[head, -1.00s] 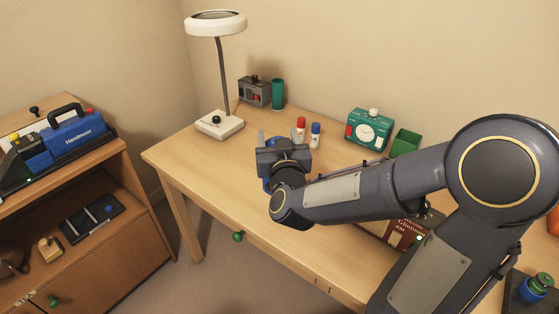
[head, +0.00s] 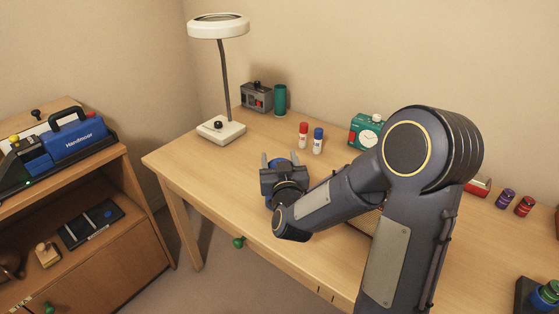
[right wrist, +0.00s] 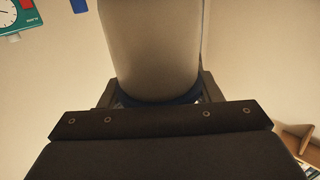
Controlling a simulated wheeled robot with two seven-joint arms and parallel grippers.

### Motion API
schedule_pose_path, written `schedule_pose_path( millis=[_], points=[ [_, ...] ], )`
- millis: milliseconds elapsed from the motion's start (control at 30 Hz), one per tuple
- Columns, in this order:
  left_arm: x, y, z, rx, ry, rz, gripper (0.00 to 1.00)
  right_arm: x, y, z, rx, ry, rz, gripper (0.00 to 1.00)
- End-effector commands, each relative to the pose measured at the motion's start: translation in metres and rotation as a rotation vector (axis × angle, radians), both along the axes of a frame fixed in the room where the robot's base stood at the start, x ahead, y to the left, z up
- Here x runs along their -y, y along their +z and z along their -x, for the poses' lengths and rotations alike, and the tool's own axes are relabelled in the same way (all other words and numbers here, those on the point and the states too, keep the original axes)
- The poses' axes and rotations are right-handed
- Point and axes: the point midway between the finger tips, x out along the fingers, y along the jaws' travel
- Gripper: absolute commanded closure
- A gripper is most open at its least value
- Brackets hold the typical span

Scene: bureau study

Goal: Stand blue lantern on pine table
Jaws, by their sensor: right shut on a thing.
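My right gripper (head: 280,162) is over the left part of the pine table (head: 215,175). It is shut on the blue lantern. In the right wrist view the lantern (right wrist: 150,50) shows as a wide pale cylinder with a dark blue rim at its near end, between the fingers. In the head view the gripper hides most of it, with a little blue showing around the jaws. I cannot tell whether its base touches the table. My left gripper is not in view.
A white lamp (head: 222,130) stands at the table's back left. Small jars (head: 515,202) are at the right. The table's front left is clear.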

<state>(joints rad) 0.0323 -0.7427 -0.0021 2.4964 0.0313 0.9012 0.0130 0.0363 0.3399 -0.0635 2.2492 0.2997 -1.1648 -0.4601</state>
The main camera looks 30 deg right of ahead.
Motion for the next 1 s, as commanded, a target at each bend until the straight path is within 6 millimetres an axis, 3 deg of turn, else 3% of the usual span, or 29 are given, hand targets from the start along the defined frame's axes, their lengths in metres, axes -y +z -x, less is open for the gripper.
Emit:
schedule_pose_path(
  millis=[67, 100, 267, 633, 767, 1000],
  points=[
    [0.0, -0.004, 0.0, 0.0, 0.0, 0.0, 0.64, 0.0, -0.003, 0.0, 0.003, 0.0, 0.001, 0.91],
    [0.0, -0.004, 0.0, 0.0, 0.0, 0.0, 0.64, 0.0, -0.003, 0.0, 0.0, 0.0, 0.0, 0.41],
    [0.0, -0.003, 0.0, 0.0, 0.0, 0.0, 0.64, 0.0, -0.002, 0.0, 0.0, 0.0, 0.0, 0.21],
    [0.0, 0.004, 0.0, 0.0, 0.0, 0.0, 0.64, 0.0, 0.004, 0.0, 0.0, 0.0, 0.0, 0.21],
    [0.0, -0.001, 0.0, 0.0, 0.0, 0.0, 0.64, -0.009, 0.001, 0.018, 0.0, 0.004, 0.0, 0.21],
    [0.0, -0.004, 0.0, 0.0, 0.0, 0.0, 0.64, -0.029, 0.001, 0.067, 0.0, 0.005, 0.0, 0.21]
  ],
)
